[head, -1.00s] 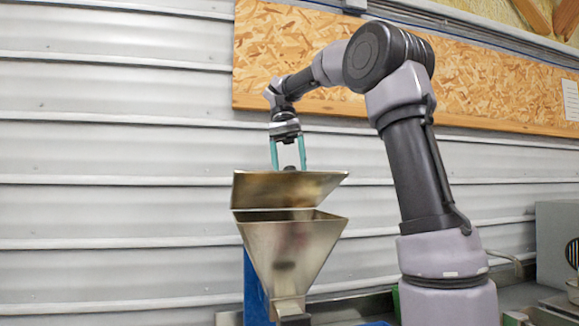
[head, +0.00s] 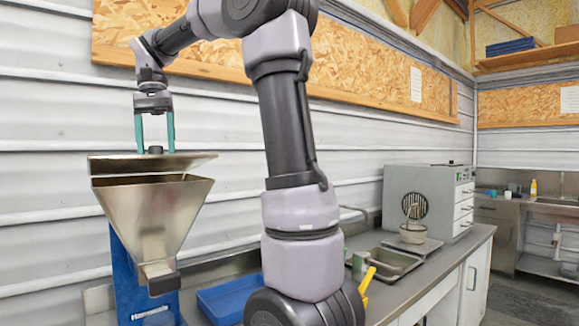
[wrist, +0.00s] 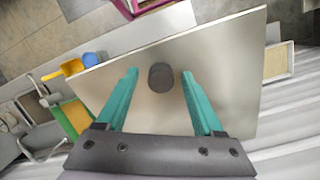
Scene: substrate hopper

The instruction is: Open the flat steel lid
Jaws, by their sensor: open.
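The flat steel lid (head: 140,163) is above the mouth of the steel hopper (head: 160,218) at the left of the head view. It is tilted, with a gap between it and the rim, widest at the right. My gripper (head: 154,150) is over the lid, its green fingers pointing down. It is open, with the lid's dark round knob (wrist: 161,77) between the fingertips. In the wrist view, the lid (wrist: 225,60) fills the middle and a gap shows on each side of the knob. The back of the hopper is hidden.
A blue stand (head: 125,280) carries the hopper. A blue tray (head: 222,298) lies on the bench to the right, partly behind my arm. The corrugated wall (head: 40,150) is close behind the hopper.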

